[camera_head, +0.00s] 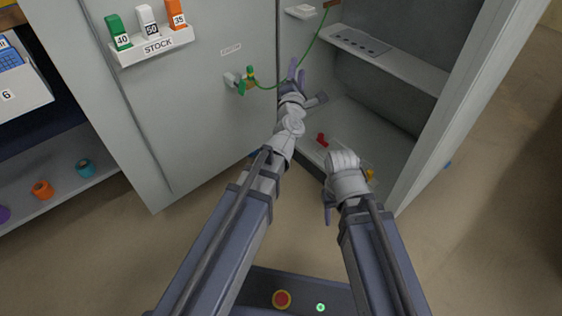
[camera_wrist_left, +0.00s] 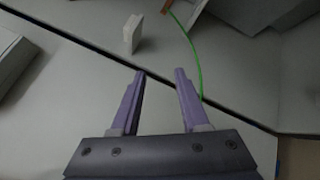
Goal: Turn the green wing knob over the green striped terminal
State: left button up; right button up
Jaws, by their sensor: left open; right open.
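A small green winged piece (camera_head: 248,80), with some orange-brown on it, stands out from the grey cabinet door beside a pale grey fitting (camera_head: 231,79); it looks like the green wing knob. A green wire (camera_head: 309,48) runs from it up to a brown block (camera_head: 332,4); the wire also shows in the left wrist view (camera_wrist_left: 196,52). No green stripes are clear enough to make out. My left gripper (camera_head: 296,72) is open and empty, to the right of the green piece and apart from it; its fingers show in the left wrist view (camera_wrist_left: 160,73). My right gripper (camera_head: 329,205) is low, in front of the cabinet.
A STOCK ledge (camera_head: 158,46) on the door holds green, white and orange pieces. A white block (camera_head: 302,11) sits upper right. The open cabinet has a shelf (camera_head: 400,70), a red piece (camera_head: 322,139) and a yellow-orange piece (camera_head: 369,174). A drawer marked 6 (camera_head: 22,92) is left.

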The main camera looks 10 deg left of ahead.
pick_arm(q)
jog(key=s+d+f+m+g+h+p, duration=0.1)
jog(key=s+d+f+m+g+h, duration=0.3)
jog(key=f+m, duration=0.45)
jog(key=s+d+f+m+g+h, duration=0.1)
jog(key=s+f+m+g+h, duration=0.1)
jog(key=s+f+m+g, duration=0.6)
jog(key=s+a+r+m+g+y+p, duration=0.2)
jog(key=s+m+g+p, duration=0.1)
jog(key=s+m+p, duration=0.1)
jog(key=s+a+r+m+g+y+p, duration=0.1)
jog(key=s+a+m+g+y+p, duration=0.1)
jog(key=s+m+p, duration=0.3)
jog(key=shift+s+a+r+g+p, duration=0.55)
jog(key=shift+s+p, duration=0.45)
jog(key=shift+s, duration=0.45)
jog(key=shift+d+f, duration=0.1)
jog(key=shift+f, duration=0.1)
